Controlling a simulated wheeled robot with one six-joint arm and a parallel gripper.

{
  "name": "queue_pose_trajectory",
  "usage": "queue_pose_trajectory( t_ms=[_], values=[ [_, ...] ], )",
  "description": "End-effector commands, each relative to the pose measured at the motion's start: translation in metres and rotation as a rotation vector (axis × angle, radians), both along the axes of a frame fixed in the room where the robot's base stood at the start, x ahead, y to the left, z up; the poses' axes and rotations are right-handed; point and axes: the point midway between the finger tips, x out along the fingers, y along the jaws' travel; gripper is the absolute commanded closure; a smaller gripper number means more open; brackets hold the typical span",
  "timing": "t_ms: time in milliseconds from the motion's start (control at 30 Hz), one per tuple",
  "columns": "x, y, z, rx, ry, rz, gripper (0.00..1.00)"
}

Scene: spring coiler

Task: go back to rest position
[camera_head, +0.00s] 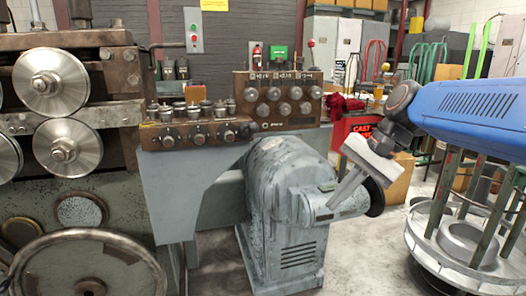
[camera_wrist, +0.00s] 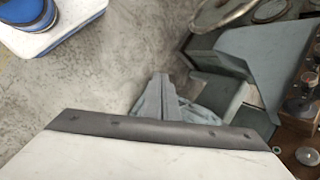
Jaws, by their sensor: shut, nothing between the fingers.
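My gripper (camera_head: 333,205) is at the right of centre in the head view, at the end of my blue arm. Its pale fingers are shut with nothing between them and point down and left. In the picture they overlap the short cylinder on the end of the grey-blue motor housing (camera_head: 280,190). I cannot tell the gap between them. In the wrist view the white gripper body with its dark edge fills the bottom, and a pale grey shape juts out beyond it.
The coiler with big metal rollers (camera_head: 62,148) stands at left, with a handwheel (camera_head: 90,265) below. A knob panel (camera_head: 282,98) stands behind the motor housing. A round metal rack (camera_head: 435,262) is at right under my arm. Bare floor (camera_head: 355,262) shows between.

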Motion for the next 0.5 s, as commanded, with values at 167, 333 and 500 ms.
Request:
queue_pose_trajectory(
  t_ms=[167, 333, 500],
  values=[
    [-0.049, -0.028, -0.039, -0.156, -0.131, 0.114, 1.0],
    [-0.09, -0.056, -0.077, -0.312, -0.245, 0.244, 1.0],
    [-0.127, -0.084, -0.115, -0.47, -0.345, 0.388, 1.0]
  ],
)
